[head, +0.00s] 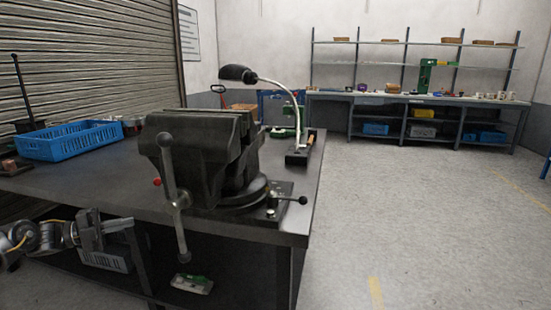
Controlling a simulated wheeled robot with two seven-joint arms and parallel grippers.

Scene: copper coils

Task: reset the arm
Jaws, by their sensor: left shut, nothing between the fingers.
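My left arm comes in low at the left edge, and its gripper (100,229) is beside the front of the dark workbench (95,190), below the level of the top. The gripper is shut with nothing visible in it. It is apart from the vise and the blue crate on the bench. My right gripper is not in view. No copper coil can be made out clearly.
A large dark vise (205,150) stands on the bench's right part, its handle hanging over the front edge. A blue crate (70,141) and a desk lamp (297,105) are also on the bench. A shelved workbench (420,99) lines the back wall. The floor at right is clear.

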